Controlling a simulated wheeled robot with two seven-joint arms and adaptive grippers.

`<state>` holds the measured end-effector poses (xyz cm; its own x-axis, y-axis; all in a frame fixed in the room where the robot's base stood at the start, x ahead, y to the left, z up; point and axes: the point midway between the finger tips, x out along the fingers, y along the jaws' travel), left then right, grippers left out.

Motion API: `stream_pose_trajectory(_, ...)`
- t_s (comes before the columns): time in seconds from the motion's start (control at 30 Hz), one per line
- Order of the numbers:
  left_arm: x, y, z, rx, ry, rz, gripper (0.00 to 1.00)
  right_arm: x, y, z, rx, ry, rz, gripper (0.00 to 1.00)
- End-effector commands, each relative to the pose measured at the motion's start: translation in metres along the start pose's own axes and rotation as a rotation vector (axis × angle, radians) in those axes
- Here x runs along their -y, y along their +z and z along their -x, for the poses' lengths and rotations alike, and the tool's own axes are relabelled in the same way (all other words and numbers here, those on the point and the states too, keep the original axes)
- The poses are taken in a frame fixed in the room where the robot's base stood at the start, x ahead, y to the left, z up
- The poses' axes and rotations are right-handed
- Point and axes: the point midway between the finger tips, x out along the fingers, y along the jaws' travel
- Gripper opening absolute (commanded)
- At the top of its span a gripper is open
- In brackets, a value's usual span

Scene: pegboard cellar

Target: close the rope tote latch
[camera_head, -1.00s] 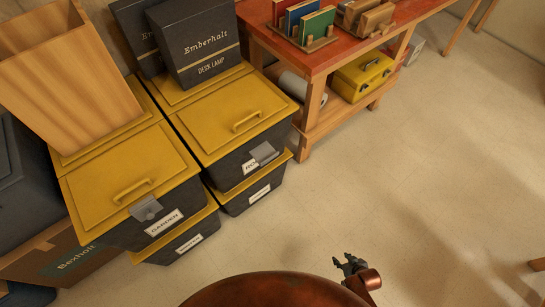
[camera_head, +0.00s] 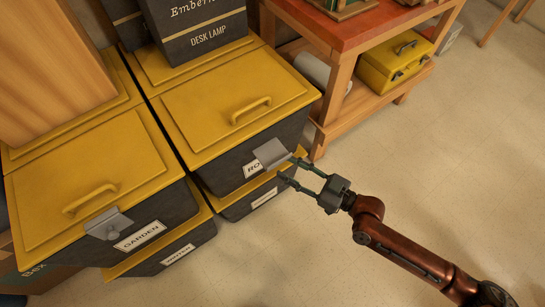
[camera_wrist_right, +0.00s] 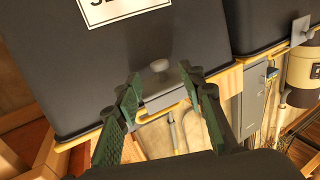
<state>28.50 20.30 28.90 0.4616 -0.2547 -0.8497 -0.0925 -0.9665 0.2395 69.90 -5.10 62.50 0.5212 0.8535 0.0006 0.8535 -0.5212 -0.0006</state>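The rope tote (camera_head: 232,112) is dark with a yellow lid and a label starting "RO", partly hidden by its latch. Its grey latch (camera_head: 271,153) juts outward from the lid's front edge, away from the tote wall. My right gripper (camera_head: 291,169) is open, its two fingers apart and pointing at the latch from the right. It appears empty; I cannot tell whether a fingertip touches the latch. In the right wrist view, a dark tote wall fills the top, and a grey piece (camera_wrist_right: 163,92) shows between the green-padded fingers (camera_wrist_right: 160,76). My left gripper is out of view.
The garden tote (camera_head: 95,180) stands to the left, its own grey latch (camera_head: 108,224) at the front. More totes sit underneath. A red-topped bench (camera_head: 345,45) is at right. Floor in front is clear.

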Motion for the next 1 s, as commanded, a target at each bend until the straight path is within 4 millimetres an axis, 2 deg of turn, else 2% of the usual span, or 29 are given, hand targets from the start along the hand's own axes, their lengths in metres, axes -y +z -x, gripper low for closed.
stream_pose_trajectory(0.07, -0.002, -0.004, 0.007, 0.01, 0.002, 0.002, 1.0, 0.001, -0.005, -0.011, -0.007, 0.001, -0.001, 0.37)
stream_pose_trajectory(0.3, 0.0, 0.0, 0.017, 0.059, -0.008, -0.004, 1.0, 0.0, -0.003, -0.044, -0.004, 0.001, -0.001, 0.37)
stream_pose_trajectory(0.5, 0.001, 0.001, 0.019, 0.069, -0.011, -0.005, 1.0, 0.0, -0.001, -0.061, -0.002, 0.002, -0.001, 0.37)
stream_pose_trajectory(0.87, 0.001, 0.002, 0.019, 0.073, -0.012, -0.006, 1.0, -0.001, 0.0, -0.065, 0.001, 0.002, 0.0, 0.37)
stream_pose_trajectory(1.0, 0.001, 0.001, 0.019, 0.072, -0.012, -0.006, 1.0, -0.001, 0.0, -0.065, 0.001, 0.002, 0.0, 0.27)
